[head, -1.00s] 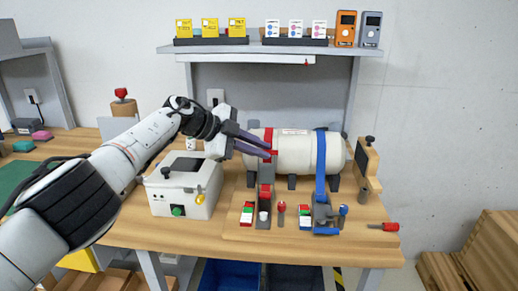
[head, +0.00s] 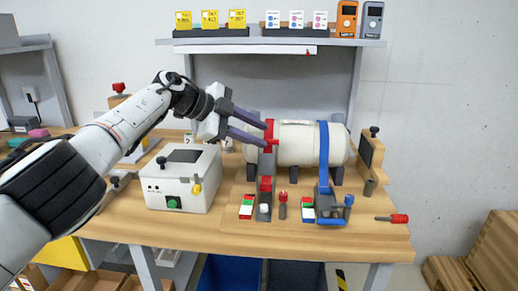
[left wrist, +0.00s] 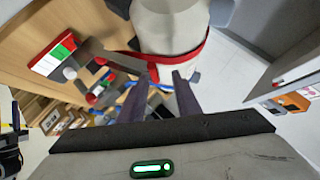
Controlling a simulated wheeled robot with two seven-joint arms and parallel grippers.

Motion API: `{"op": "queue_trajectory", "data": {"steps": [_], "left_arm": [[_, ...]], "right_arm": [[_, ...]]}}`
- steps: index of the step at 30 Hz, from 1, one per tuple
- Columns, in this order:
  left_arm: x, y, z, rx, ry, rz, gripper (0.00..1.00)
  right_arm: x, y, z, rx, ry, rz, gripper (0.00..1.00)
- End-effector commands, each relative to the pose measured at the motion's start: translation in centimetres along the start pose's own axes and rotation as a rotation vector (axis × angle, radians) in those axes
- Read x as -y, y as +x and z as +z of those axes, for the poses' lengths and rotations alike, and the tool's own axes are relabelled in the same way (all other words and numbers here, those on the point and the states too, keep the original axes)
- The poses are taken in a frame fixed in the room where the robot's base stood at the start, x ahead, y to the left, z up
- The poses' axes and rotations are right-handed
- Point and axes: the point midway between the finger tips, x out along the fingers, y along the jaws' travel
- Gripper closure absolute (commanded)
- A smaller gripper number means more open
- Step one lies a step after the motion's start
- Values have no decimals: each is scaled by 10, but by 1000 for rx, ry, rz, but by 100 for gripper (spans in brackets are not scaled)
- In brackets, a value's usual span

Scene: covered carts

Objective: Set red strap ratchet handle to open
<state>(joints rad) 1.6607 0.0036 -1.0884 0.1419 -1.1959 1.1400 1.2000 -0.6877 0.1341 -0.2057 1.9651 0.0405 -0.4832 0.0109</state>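The red strap (head: 269,130) wraps the left part of a pale cylinder (head: 298,145) lying on the table. Below it, a dark grey strip with a red ratchet part (head: 265,184) runs down to a white knob. I cannot clearly tell the handle's angle. My left gripper (head: 266,134) is at the red strap, its two dark fingers apart, with red showing between and beyond the tips. In the left wrist view the fingers (left wrist: 160,80) are also apart, close to the red strap (left wrist: 192,52) on the cylinder. Contact cannot be told. My right gripper is out of view.
A blue strap (head: 323,150) with a blue ratchet (head: 326,207) stands to the right. A white box (head: 182,180) sits left of the cylinder. A red-handled tool (head: 393,218) lies near the right edge. A shelf (head: 250,43) hangs above the cylinder.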

Motion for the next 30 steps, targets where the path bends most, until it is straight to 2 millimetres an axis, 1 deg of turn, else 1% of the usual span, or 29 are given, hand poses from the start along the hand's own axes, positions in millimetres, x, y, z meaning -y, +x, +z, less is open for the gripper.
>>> {"op": "queue_trajectory", "data": {"steps": [1, 7, 13, 15, 18, 22, 25, 30], "left_arm": [[-5, 2, 4, 1, 3, -2, 70], [-7, -7, 3, 2, 3, -2, 70], [-6, -36, 2, 2, 3, -5, 70], [-4, -51, 2, 2, 3, -7, 70], [-2, -68, 0, 1, 2, -6, 70], [-1, -82, -2, 0, 2, -4, 70], [0, -88, -3, 0, 1, -4, 70], [0, -89, -4, -1, 1, -3, 70]], "right_arm": [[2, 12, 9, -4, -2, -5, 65], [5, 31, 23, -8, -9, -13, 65], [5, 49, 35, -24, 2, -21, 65], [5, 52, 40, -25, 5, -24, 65], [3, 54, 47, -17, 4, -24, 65], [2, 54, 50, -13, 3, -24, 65], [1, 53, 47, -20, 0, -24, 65], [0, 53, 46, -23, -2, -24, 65]]}}
